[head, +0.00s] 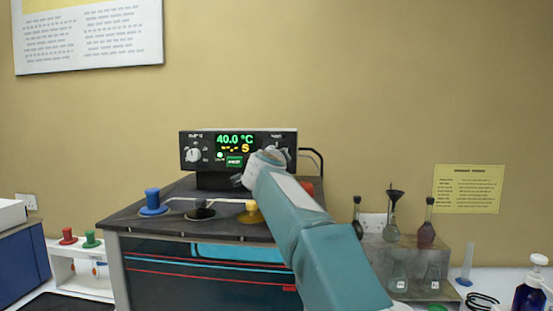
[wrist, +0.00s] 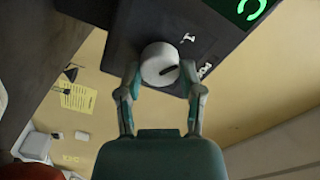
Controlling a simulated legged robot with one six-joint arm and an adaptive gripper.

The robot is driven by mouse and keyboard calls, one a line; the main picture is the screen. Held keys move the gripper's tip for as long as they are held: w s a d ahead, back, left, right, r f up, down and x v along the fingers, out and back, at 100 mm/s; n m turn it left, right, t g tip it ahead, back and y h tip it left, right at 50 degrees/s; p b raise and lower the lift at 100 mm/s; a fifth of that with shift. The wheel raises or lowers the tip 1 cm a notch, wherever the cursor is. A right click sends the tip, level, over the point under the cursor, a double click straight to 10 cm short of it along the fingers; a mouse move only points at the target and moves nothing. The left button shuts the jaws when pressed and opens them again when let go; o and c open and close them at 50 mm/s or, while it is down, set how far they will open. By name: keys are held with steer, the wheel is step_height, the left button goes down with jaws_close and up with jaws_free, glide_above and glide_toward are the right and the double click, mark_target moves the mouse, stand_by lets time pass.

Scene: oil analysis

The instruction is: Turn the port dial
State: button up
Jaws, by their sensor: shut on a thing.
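The control unit (head: 225,170) is a black box with a green and yellow display (head: 236,144), standing on the dark-topped bath. The port dial is a round white knob (wrist: 158,62) with a dark pointer mark, in the wrist view. The pointer faces right and slightly up there, toward partly readable lettering. My gripper (wrist: 160,70) is shut on the port dial, one finger on each side. In the head view my arm covers this dial at the right of the panel, and the fingertips are hidden. The other white dial (head: 193,155) is at the panel's left, untouched.
On the bath top (head: 130,218) stand a blue stopper (head: 152,203), a black stopper (head: 202,211) and a yellow stopper (head: 250,213) below my arm. Glass flasks (head: 391,228) stand on a rack at right. A yellow notice (head: 468,189) hangs on the wall.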

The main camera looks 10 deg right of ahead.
steer(key=shift+w+a+f, duration=0.1)
steer(key=shift+w+f, duration=0.05)
steer(key=shift+f, duration=0.25)
steer(key=o, duration=1.2)
steer(key=shift+a, duration=0.1)
steer(key=shift+c, duration=0.2)
steer(key=shift+r, duration=0.15)
steer(key=shift+r, duration=0.1)
steer(key=v, duration=1.2)
steer(key=shift+a, duration=0.15)
